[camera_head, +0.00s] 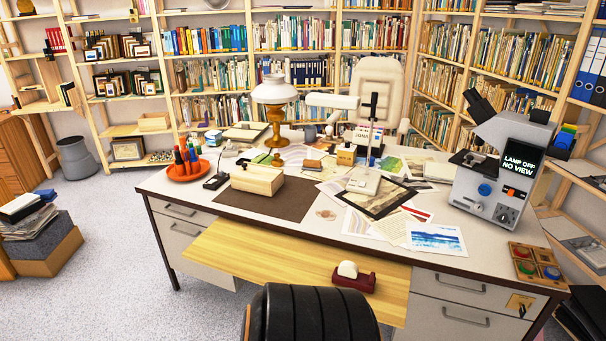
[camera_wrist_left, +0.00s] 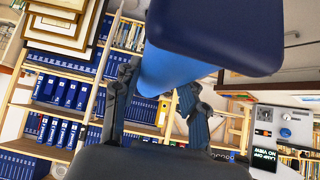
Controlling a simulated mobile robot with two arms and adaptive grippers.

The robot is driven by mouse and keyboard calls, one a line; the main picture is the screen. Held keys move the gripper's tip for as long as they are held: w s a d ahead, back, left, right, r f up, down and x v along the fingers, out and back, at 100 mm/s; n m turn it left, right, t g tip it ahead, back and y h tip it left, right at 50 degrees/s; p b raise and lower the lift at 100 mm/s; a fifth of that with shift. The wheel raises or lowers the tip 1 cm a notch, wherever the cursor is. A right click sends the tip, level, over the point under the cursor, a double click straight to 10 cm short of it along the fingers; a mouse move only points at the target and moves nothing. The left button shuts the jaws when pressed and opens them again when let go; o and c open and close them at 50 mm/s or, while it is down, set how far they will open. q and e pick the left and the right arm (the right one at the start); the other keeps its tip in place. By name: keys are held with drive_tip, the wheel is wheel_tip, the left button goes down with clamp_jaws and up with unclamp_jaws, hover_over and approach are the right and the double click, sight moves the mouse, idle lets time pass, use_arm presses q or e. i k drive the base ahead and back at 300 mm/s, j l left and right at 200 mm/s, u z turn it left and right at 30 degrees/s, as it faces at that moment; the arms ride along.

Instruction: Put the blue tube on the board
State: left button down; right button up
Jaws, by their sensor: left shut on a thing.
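My left gripper (camera_wrist_left: 162,82) is shut on the blue tube (camera_wrist_left: 172,70), which shows large and close in the left wrist view. The tube has a bright blue body between the fingers and a wide dark navy end above them. Neither the tube in my grip nor my grippers show in the head view. A pale wooden board (camera_head: 260,257) sticks out from the front of the desk in the head view. A dark red tape dispenser (camera_head: 353,280) with a white roll stands on its right part. My right gripper is not in view.
The desk (camera_head: 300,218) holds a lamp (camera_head: 274,100), a wooden box (camera_head: 257,180), loose prints and a microscope (camera_head: 500,165). A black chair back (camera_head: 312,315) stands before the board and covers part of its front edge. The board's left part is clear.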

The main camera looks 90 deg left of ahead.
sight(284, 264)
drive_tip(key=i+u, duration=0.15)
drive_tip(key=u, duration=0.3)
drive_tip(key=i+u, duration=0.2)
drive_tip(key=u, duration=0.2)
drive_tip(key=i+u, duration=0.15)
drive_tip(key=u, duration=0.3)
drive_tip(key=i+l+u, duration=0.1)
drive_tip(key=u, duration=0.3)
drive_tip(key=i+l+u, duration=0.15)
drive_tip(key=u, duration=0.3)
drive_tip(key=i+l+u, duration=0.35)
drive_tip(key=u, duration=0.15)
